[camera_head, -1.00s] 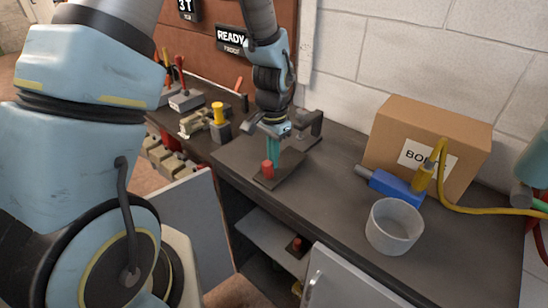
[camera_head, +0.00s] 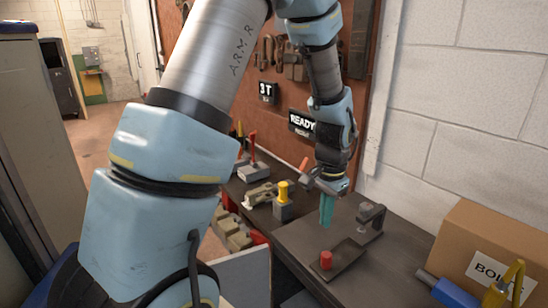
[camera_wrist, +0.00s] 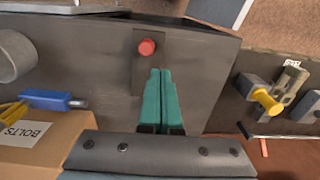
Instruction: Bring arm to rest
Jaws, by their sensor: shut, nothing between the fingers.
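My gripper (camera_head: 326,210) hangs over the dark bench, its teal fingers together and pointing down, with nothing between them. In the wrist view the teal fingers (camera_wrist: 161,100) lie side by side, close to a red knob. The red knob (camera_head: 326,260) stands upright on a small dark plate (camera_head: 340,266) on the bench. It also shows in the wrist view (camera_wrist: 147,47), just ahead of the fingertips and apart from them. My arm reaches across the middle of the head view.
A cardboard box labelled BOLTS (camera_head: 480,225) and a blue tool (camera_head: 448,292) are at the right. A dark clamp-like fixture (camera_head: 371,218) stands beside the gripper. A yellow-topped block (camera_head: 283,200) and tools are left of it. A grey ring (camera_wrist: 14,60) shows in the wrist view.

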